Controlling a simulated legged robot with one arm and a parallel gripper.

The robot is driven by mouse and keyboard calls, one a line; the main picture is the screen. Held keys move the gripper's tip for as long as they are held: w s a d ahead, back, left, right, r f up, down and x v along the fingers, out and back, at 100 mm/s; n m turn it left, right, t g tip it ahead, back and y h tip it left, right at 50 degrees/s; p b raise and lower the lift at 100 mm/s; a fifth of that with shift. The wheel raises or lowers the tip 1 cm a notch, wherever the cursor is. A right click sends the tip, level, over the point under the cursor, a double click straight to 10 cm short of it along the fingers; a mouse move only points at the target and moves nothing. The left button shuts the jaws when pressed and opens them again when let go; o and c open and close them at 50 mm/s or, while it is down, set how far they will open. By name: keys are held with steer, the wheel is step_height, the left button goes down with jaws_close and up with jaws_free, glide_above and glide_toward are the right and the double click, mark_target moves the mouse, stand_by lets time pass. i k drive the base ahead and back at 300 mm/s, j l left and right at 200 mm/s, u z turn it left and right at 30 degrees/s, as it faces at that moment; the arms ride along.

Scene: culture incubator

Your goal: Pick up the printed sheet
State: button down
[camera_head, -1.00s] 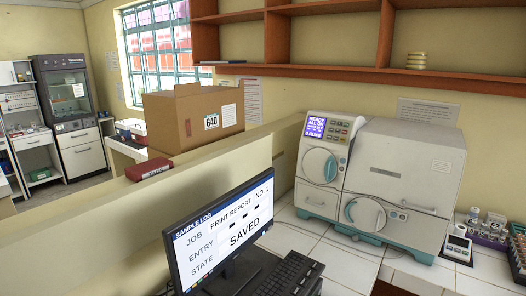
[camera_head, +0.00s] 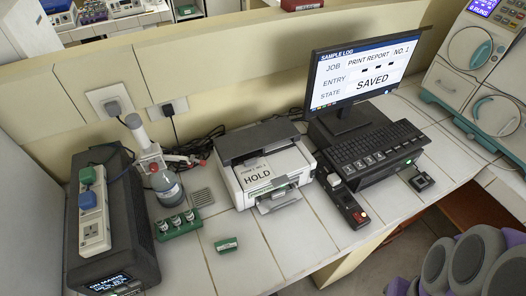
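The printed sheet (camera_head: 272,168) is white with the dark word "HOLD" and a smaller line of print above it. It lies face up on a white and dark grey printer (camera_head: 238,190) in the middle of the bench. A small grey tray (camera_head: 279,199) juts from the printer's front. Nothing covers the readable part of the sheet. Purple and grey rounded links of my arm fill the bottom right corner. My gripper's fingers are not in view.
A monitor (camera_head: 366,72) reading "SAVED" and a keyboard (camera_head: 376,146) stand right of the printer. The tiles before the printer are mostly clear.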

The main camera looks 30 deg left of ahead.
mark_target(254, 172)
steer(key=k+u, duration=0.1)
steer(key=u, duration=1.2)
steer(key=i+l+u, duration=0.35)
steer(key=l, duration=0.3)
steer(key=i, duration=0.05)
